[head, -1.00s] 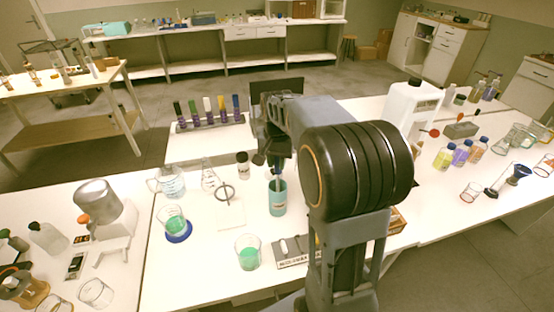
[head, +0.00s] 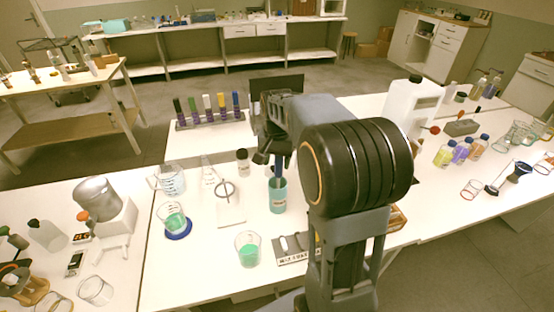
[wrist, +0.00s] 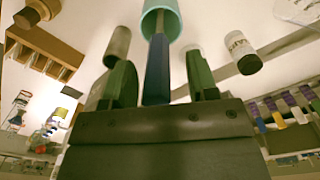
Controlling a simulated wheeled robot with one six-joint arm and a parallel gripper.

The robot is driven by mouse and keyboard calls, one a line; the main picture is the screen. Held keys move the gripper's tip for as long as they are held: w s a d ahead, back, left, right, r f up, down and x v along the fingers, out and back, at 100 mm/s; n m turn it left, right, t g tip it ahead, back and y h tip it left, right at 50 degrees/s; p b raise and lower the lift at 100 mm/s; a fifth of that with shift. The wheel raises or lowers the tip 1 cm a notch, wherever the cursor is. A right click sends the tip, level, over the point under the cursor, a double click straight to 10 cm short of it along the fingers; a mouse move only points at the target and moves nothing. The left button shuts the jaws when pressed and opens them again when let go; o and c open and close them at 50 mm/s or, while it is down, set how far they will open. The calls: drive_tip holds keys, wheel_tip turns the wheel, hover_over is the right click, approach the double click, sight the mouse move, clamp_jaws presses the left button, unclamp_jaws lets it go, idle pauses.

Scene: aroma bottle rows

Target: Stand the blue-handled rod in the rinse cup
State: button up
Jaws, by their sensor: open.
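The rinse cup is a teal cylinder (head: 278,197) standing on the white bench, left of my arm. The rod stands in it, with its lower end inside the cup and its blue handle (wrist: 157,72) pointing up towards my gripper. The cup's mouth (wrist: 172,8) shows at the top of the wrist view. My gripper (head: 271,156) is just above the cup, pointing down. Its green-padded fingers (wrist: 160,80) are open on either side of the handle, with gaps showing on both sides. The rod's lower end is hidden in the cup.
A small dark-capped bottle (head: 242,162) and a white pad with a ring (head: 230,212) are close left of the cup. A beaker of green liquid (head: 248,250) stands in front. A rack of coloured tubes (head: 208,121) is behind. A large white jug (head: 408,108) stands right.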

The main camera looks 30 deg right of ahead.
wheel_tip(320, 180, up, 14)
drive_tip(key=shift+p, duration=0.45)
drive_tip(key=shift+f, duration=0.1)
idle(0.8)
